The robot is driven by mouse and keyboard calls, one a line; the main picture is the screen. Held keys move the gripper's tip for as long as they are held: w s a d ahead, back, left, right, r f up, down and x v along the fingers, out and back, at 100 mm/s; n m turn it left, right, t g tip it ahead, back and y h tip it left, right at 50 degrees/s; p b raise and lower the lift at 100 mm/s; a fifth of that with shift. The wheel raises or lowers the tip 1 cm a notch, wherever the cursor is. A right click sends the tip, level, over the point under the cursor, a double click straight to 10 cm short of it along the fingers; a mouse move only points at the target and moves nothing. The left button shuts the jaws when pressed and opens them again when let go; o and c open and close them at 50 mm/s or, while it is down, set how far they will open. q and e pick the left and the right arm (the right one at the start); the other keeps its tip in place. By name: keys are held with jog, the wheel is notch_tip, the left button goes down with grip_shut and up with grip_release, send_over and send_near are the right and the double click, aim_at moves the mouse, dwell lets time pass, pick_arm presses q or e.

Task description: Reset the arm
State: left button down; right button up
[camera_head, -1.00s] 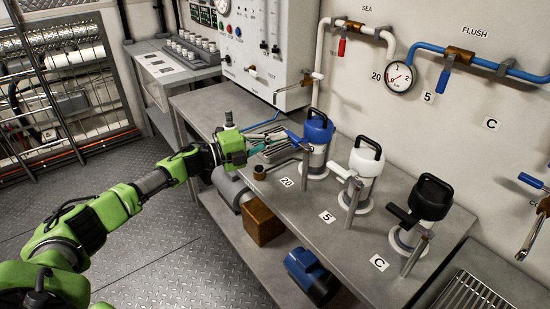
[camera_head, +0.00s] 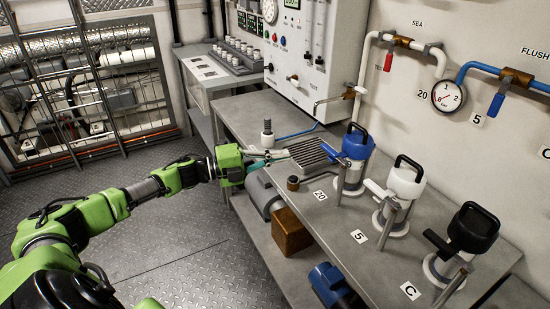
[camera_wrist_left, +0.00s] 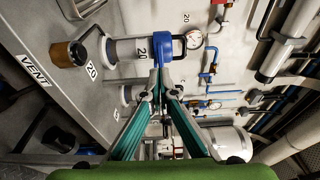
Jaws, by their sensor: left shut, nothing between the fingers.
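My left gripper (camera_head: 288,153) comes in from the left, above the far end of the steel bench. Its teal fingers are closed together and hold nothing. The blue-topped canister labelled 20 (camera_head: 355,148) stands upright to its right, with a gap between them in the head view. In the left wrist view the fingertips (camera_wrist_left: 160,78) point toward this canister's blue cap (camera_wrist_left: 162,46) and overlap its lower edge in the picture; touching cannot be told there. My right gripper is not in view.
A white-topped canister (camera_head: 405,183) and a black-topped one (camera_head: 471,231) stand farther along the bench (camera_head: 335,215). A ridged grille (camera_head: 312,153) lies beside the gripper. A wall panel (camera_head: 305,50) and pipes with a gauge (camera_head: 447,96) are behind. The floor at left is clear.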

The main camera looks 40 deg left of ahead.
pick_arm(q)
jog(key=s+a+f+n+y, duration=0.25)
jog(key=f+n, duration=0.25)
jog(key=f, duration=0.6)
jog(key=s+a+f+n+y, duration=0.2)
jog(key=f+n+y, duration=0.2)
jog(key=f, duration=0.7)
jog(key=s+a+f+n+y, duration=0.25)
jog(key=f+n, duration=0.25)
jog(key=f, duration=0.6)
jog(key=s+d+f+n+g+y, duration=0.2)
jog(key=s+f+g, duration=0.1)
jog(key=s+f, duration=0.55)
jog(key=s+d+f+n+g+y, duration=0.1)
jog(key=s+d+f+n+g, duration=0.15)
jog(key=s+f, duration=0.6)
jog(key=s+d+f+n+g, duration=0.1)
jog(key=s+d+f+g, duration=0.1)
jog(key=s+d+f, duration=0.3)
jog(key=s+d+f+n+g, duration=0.2)
jog(key=s+d+f, duration=0.3)
jog(key=s, duration=0.9)
jog(key=s+d+f+n+g+p, duration=0.1)
jog(key=s+d+f, duration=0.4)
jog(key=s, duration=0.5)
jog(key=shift+s+d+n+g+h, duration=0.3)
jog(key=shift+d+n+g, duration=0.15)
jog(key=shift+d+g, duration=0.7)
jog(key=shift+w+a, duration=0.1)
jog(key=shift+a, duration=0.05)
